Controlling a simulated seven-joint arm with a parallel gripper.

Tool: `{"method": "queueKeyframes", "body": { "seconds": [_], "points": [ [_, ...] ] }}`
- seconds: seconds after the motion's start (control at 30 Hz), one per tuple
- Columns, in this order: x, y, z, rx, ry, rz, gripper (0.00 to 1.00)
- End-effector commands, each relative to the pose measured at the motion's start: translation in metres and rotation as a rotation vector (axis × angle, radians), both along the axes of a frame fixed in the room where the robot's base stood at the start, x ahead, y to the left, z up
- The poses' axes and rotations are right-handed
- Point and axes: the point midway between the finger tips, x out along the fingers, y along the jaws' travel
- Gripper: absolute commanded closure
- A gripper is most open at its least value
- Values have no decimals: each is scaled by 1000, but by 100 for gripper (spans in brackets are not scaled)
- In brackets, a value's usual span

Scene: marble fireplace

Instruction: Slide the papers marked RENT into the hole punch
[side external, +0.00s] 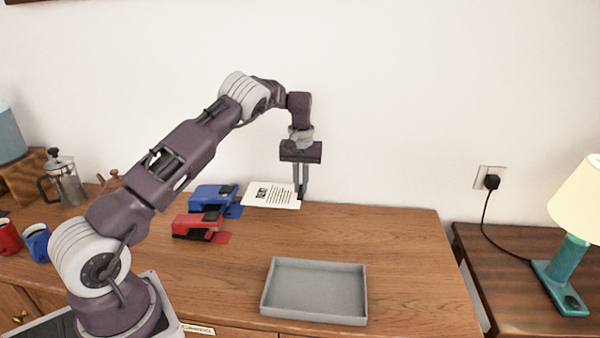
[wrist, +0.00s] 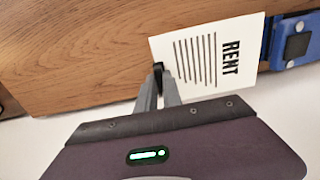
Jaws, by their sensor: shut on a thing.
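The papers marked RENT (side external: 268,196) lie near the back of the wooden top; the black word and text lines also show in the wrist view (wrist: 204,48). My gripper (side external: 300,195) points down and is shut on the papers' right edge; in the wrist view its fingertips (wrist: 160,72) pinch the edge opposite the word RENT. A blue hole punch (side external: 207,197) stands just left of the papers, and in the wrist view (wrist: 296,44) it is beside their RENT end. I cannot tell whether that end is inside its slot. A red hole punch (side external: 197,224) stands in front of the blue one.
An empty grey tray (side external: 315,311) lies at the front. A French press (side external: 65,180), a red mug (side external: 8,237) and a blue mug (side external: 37,243) stand at the left. The wall is close behind the papers. The wood to the right of the papers is clear.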

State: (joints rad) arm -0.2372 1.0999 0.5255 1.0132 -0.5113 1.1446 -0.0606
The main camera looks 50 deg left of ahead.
Motion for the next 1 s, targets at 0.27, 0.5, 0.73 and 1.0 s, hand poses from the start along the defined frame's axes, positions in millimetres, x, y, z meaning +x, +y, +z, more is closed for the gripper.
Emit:
{"method": "queueKeyframes", "body": {
  "seconds": [0.27, 0.5, 0.73, 1.0],
  "points": [
    [0, 0, -32, -1, 1, 1, 100],
    [-1, 1, -57, 0, 0, 2, 100],
    [-7, 7, -59, 1, -1, 2, 100],
    [-7, 7, -60, 0, -1, 2, 100]
  ]
}}
